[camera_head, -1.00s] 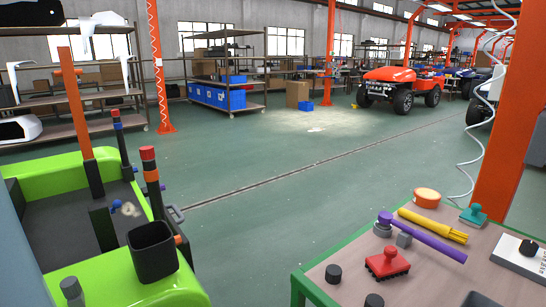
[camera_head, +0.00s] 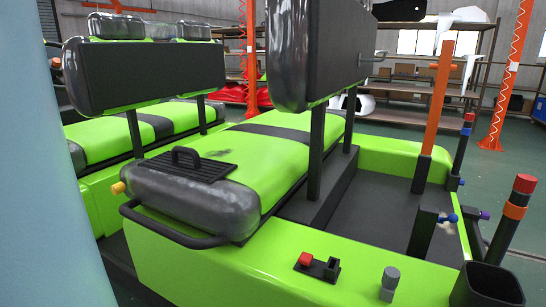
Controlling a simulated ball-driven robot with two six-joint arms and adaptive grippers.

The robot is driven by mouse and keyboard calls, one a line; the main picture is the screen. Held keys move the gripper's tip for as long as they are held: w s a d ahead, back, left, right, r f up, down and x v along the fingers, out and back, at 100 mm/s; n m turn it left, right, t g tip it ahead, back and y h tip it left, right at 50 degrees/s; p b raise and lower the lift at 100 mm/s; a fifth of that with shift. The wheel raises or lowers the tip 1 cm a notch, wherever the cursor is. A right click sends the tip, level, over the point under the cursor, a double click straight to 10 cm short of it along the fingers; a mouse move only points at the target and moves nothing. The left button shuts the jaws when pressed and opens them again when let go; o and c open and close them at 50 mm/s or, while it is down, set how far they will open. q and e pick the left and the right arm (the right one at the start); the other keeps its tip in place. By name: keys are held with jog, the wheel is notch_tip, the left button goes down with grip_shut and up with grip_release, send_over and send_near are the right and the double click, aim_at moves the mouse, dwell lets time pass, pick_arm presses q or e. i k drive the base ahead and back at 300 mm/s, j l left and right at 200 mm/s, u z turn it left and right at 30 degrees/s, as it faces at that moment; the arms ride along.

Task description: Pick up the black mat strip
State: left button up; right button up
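A black ribbed mat strip (camera_head: 190,168) with a raised loop handle lies on the grey rounded end of the green cart's seat (camera_head: 262,150). It rests flat near the seat's left end, and nothing covers it. A black stripe also runs across the green seat. Neither of my grippers shows in this view.
Dark backrests (camera_head: 150,75) on posts stand behind and above the seat. A black side rail (camera_head: 170,232) curves below the seat end. A red button (camera_head: 305,258), a grey knob (camera_head: 389,282) and a black bin (camera_head: 488,288) are on the cart's near side. Shelves stand behind.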

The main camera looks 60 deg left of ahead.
aim_at(183, 162)
jog(key=u, duration=2.3)
jog(key=j, duration=0.1)
jog(key=i+u, duration=0.05)
